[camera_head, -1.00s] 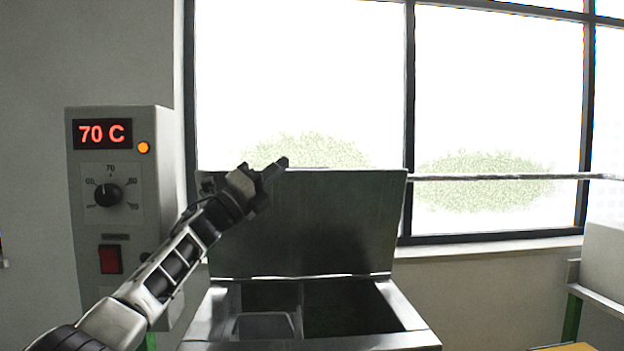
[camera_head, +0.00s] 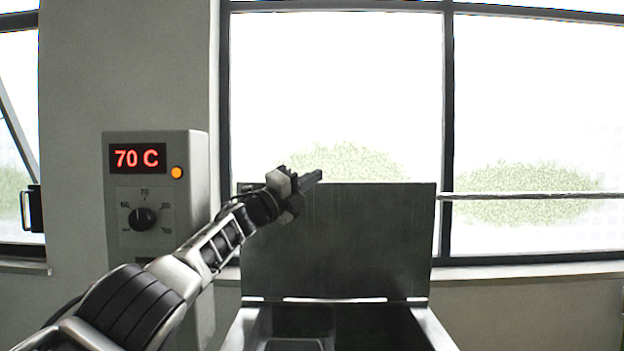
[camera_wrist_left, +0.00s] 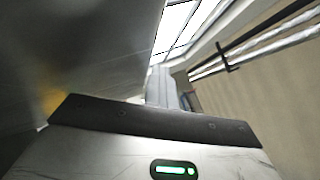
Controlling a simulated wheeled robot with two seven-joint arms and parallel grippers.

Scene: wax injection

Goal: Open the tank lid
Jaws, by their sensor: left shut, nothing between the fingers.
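The grey metal tank lid (camera_head: 345,245) stands upright on its hinge at the back of the tank, open. The tank (camera_head: 436,330) shows below it at the bottom edge, its front cut off by the picture. My left gripper (camera_head: 312,178) is shut and empty at the lid's upper left, its tip just above the top edge; I cannot tell if it touches the lid. In the left wrist view a large grey surface (camera_wrist_left: 75,45), probably the lid, fills the upper left beside the gripper. My right gripper is not in view.
A control box (camera_head: 155,230) with a red 70 C display and a dial stands left of the tank, behind my left arm. A window with a horizontal rail (camera_head: 530,195) lies behind the lid. The space right of the lid looks clear.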

